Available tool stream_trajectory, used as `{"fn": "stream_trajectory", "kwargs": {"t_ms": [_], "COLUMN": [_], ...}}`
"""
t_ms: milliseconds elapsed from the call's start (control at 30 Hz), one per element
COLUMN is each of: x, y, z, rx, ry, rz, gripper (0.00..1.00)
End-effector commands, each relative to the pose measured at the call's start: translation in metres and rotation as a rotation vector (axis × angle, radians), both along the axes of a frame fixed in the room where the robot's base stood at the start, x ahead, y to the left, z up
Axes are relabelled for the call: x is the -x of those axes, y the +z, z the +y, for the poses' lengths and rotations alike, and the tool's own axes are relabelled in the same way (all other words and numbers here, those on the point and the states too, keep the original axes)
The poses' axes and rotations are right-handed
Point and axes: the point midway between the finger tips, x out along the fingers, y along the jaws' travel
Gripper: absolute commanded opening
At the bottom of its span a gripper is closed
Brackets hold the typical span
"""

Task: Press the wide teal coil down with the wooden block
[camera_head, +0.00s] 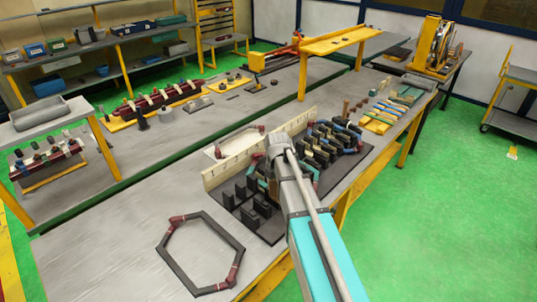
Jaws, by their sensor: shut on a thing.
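My arm reaches in from the bottom right to the dark stator fixture (258,226). My gripper (273,178) points down among the fixture's black posts, mostly hidden behind my own wrist. It is shut on the wooden block, of which little can be made out. A bit of teal coil (262,184) shows just left of the gripper, low between the posts. The rest of this coil is hidden, so I cannot tell whether the block touches it.
Blue and cream coils (335,140) fill the fixture's far right part. A pale slotted strip (232,165) stands along its back left. A black hexagonal coil with red bindings (201,252) lies in front on the grey table (110,240). Wooden pieces (380,118) lie farther right.

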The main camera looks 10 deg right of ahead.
Motion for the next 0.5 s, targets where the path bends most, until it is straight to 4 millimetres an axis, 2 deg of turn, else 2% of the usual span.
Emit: {"fn": "stream_trajectory", "kwargs": {"t_ms": [33,300,500], "x": [-0.012,-0.071,-0.107], "y": [0.006,0.028,0.041], "z": [0.001,0.005,0.009], "rx": [0.000,0.000,0.000], "ry": [0.001,0.002,0.002], "rz": [0.000,0.000,0.000], "gripper": [0.06,0.06,0.06]}}
